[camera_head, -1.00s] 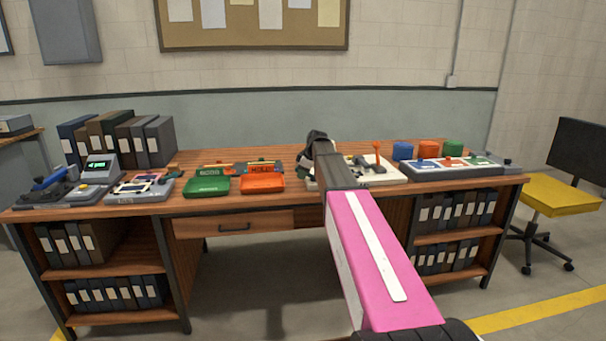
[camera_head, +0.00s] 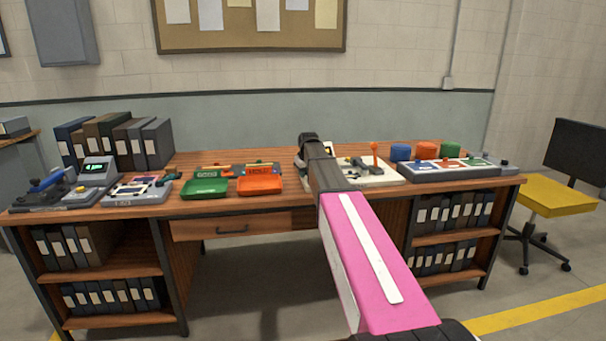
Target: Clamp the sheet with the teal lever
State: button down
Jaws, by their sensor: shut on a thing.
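A white panel (camera_head: 384,181) lies on the desk right of centre. An orange lever (camera_head: 374,155) stands upright on its right part, with dark grey pieces beside it. My gripper (camera_head: 309,141) is at the panel's left part, mostly hidden behind my own pink and dark arm. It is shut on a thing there. I see no teal on that thing, and the teal lever and the sheet do not show clearly; the arm covers that side of the panel.
Green tray (camera_head: 205,187) and orange tray (camera_head: 260,184) lie left of the panel. Blue, orange and green round blocks (camera_head: 426,149) stand behind a grey panel (camera_head: 440,174) at the right. Binders and small machines fill the left end.

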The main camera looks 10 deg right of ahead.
jog(key=shift+w+d+m+h, duration=0.1)
jog(key=shift+d+m+h, duration=0.25)
jog(key=shift+m, duration=0.5)
jog(key=shift+w+d+m+h, duration=0.15)
jog(key=shift+d+m+h, duration=0.25)
jog(key=shift+m, duration=0.4)
jog(key=shift+w+d+m+h, duration=0.1)
jog(key=shift+d+m+h, duration=0.25)
jog(key=shift+m, duration=0.5)
jog(key=shift+g, duration=0.3)
jog(key=c, duration=0.9)
grip_release()
jog(key=v, duration=1.1)
jog(key=shift+f, duration=0.1)
